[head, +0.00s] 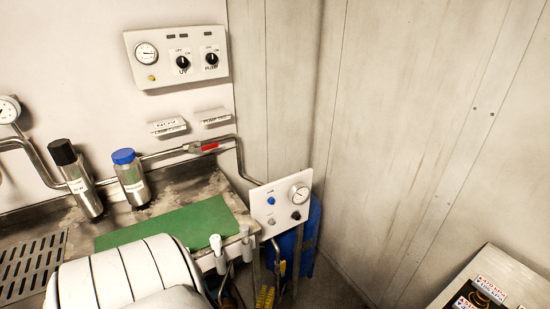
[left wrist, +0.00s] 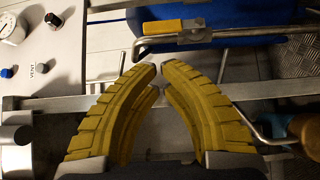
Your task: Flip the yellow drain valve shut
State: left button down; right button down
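The yellow drain valve handle (left wrist: 163,26) shows in the left wrist view, lying along a steel pipe at the top, beyond my fingertips. A small yellow piece below the gauge panel in the head view (head: 282,268) looks like the same handle. My left gripper (left wrist: 161,72) has yellow fingers that curve toward each other. A narrow gap shows between their tips, with nothing held, and they are apart from the handle. In the head view my left gripper (head: 266,296) is at the bottom, below and left of the valve. My right gripper is not in view.
A small panel (head: 281,204) with a gauge and knobs stands above the valve, in front of a blue tank (head: 312,232). A bench with a green mat (head: 170,228) and two bottles is on the left. A red-handled valve (head: 208,147) sits on the wall pipe.

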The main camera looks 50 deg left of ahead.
aim_at(283, 269)
pick_arm(q)
jog(key=shift+w, duration=0.1)
jog(key=shift+x, duration=4.95)
jog(key=shift+w, duration=0.1)
